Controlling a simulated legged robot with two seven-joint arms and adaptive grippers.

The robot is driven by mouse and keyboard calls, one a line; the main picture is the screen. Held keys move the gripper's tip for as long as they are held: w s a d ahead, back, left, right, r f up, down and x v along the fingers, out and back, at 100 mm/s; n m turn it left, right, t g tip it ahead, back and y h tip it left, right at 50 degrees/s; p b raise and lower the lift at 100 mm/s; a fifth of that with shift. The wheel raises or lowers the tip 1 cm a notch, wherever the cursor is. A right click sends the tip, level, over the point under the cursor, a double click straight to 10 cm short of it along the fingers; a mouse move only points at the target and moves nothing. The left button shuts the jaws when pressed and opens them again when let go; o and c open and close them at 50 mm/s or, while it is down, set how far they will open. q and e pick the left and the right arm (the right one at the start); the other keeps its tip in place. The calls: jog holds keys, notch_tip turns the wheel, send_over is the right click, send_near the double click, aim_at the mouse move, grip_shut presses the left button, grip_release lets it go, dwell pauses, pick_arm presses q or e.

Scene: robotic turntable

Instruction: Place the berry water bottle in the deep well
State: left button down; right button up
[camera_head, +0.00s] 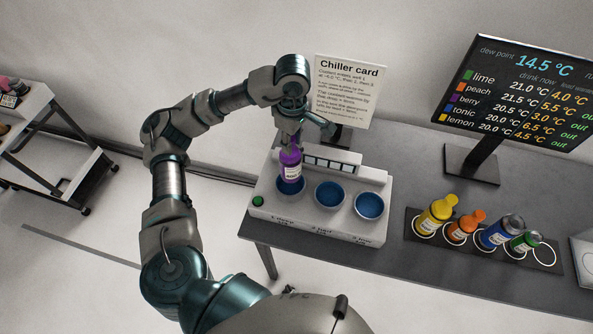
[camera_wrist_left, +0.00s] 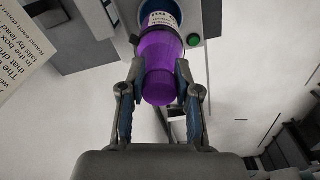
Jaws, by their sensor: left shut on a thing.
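The purple berry water bottle (camera_head: 290,167) is upright over the left well (camera_head: 289,190) of the white chiller box, the well marked "1 deep". Its lower end is at the well's mouth; I cannot tell how far inside it is. My left gripper (camera_head: 289,132) is shut on the bottle's upper part from above. In the left wrist view the berry water bottle (camera_wrist_left: 158,65) is between the two fingers of my left gripper (camera_wrist_left: 160,82), with the blue well behind its label end. My right gripper is not in view.
Two other blue wells (camera_head: 330,194) are empty. A green button (camera_head: 258,200) is at the box's left corner. The Chiller card (camera_head: 349,90) stands behind. Yellow, orange, blue and green containers stand in a dark rack (camera_head: 412,228) at right, near a screen (camera_head: 520,95).

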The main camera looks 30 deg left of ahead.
aim_at(290, 160)
pick_arm(q)
jog(key=f+p, duration=0.1)
jog(key=f, duration=0.7)
jog(key=shift+a+f, duration=0.2)
jog(key=shift+f, duration=0.2)
jog(key=shift+d, duration=0.15)
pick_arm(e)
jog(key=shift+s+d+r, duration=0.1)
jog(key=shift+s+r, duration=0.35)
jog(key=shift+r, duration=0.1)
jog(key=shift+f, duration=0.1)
pick_arm(q)
jog(key=c, duration=1.1)
grip_release()
jog(key=shift+f, duration=0.1)
jog(key=shift+o, duration=1.4)
jog(key=shift+a, duration=0.25)
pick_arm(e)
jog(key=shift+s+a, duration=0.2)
